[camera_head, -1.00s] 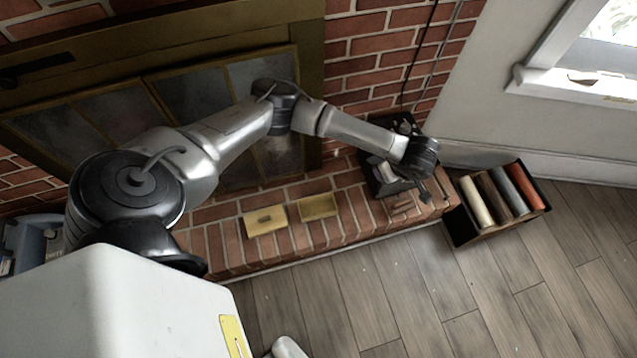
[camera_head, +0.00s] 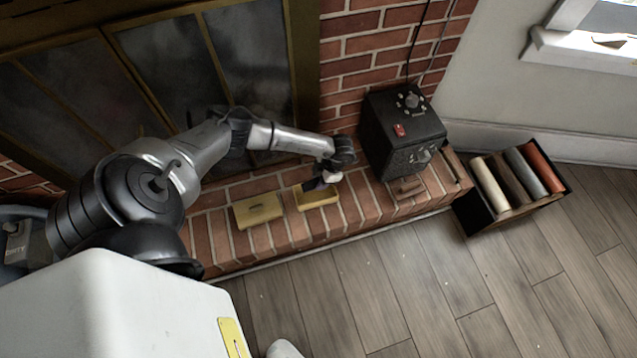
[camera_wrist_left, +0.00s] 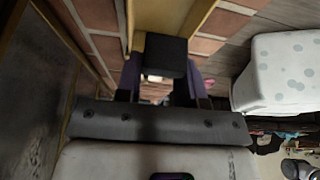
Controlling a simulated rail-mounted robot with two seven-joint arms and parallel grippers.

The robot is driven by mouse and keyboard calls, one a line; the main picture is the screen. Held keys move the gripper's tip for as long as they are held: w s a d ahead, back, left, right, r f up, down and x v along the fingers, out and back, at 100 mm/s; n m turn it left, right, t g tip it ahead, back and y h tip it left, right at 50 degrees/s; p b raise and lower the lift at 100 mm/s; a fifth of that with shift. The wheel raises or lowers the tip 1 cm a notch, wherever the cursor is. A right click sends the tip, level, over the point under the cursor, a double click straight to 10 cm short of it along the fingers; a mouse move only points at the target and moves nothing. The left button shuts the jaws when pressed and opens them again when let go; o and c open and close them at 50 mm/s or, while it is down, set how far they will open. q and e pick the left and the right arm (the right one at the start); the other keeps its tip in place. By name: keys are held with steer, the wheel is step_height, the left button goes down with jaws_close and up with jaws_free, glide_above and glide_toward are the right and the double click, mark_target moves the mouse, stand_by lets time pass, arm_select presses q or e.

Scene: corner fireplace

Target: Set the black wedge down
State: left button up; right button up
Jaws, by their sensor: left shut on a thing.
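My left gripper (camera_head: 322,182) is over the brick hearth, just above the right one of two yellow pieces (camera_head: 318,199). In the left wrist view, my left gripper (camera_wrist_left: 158,82) is shut on the black wedge (camera_wrist_left: 166,54), which sits between its dark fingers. The wedge's far face looks square and dark there. In the head view, the wedge is hard to tell apart from the dark fingers. Whether it touches the yellow piece cannot be told. My right gripper is not in view.
The other yellow piece (camera_head: 258,210) lies to the left on the hearth (camera_head: 285,232). A black box with knobs and a red switch (camera_head: 405,135) stands to the right. Farther right, a black crate (camera_head: 478,220) holds several coloured rolls on the wooden floor (camera_head: 400,285).

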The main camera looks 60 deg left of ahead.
arm_select(q)
steer(key=b, duration=0.3)
glide_above(317, 196)
steer(key=w, duration=0.1)
steer(key=f, duration=0.4)
steer(key=shift+w+d+f, duration=0.1)
steer(key=shift+w+f, duration=0.1)
steer(key=shift+f, duration=0.6)
step_height(317, 196, down, 3)
steer(key=shift+f+b, duration=0.1)
steer(key=shift+b, duration=1.15)
steer(key=o, duration=0.6)
